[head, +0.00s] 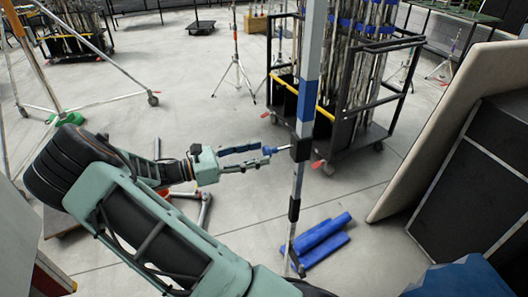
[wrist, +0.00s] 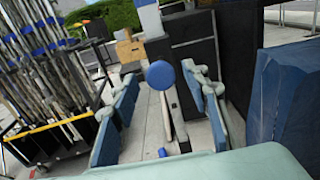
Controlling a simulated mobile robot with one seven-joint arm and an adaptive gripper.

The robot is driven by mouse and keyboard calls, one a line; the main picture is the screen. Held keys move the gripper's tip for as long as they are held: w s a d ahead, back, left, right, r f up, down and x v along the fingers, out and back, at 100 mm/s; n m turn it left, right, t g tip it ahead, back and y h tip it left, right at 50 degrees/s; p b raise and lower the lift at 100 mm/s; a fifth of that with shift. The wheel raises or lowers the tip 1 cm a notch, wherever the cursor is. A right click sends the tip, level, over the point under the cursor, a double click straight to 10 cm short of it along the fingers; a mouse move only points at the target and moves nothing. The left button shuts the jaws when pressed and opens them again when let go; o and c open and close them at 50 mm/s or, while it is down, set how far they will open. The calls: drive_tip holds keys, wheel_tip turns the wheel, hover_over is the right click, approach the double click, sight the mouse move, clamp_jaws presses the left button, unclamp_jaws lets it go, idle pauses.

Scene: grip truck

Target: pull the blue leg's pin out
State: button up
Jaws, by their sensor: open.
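The blue leg (head: 308,90) is an upright pole with blue and white bands, right of centre in the head view. A black clamp (head: 301,150) sits on it. The pin (head: 283,149) sticks out left from this clamp. In the wrist view its round blue knob (wrist: 160,75) faces me and hides most of its shaft. My gripper (head: 263,154) is open, with its fingertips at the knob. In the wrist view the two blue fingers (wrist: 161,80) stand on either side of the knob, with visible gaps.
A black cart (head: 345,135) with poles stands behind the leg. Blue rolls (head: 322,240) lie on the floor near its foot. A large beige panel (head: 440,130) and dark cases (head: 480,185) stand at right. Floor is open around a silver stand (head: 237,75) at the back.

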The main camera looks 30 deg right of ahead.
drive_tip(key=v, duration=0.9)
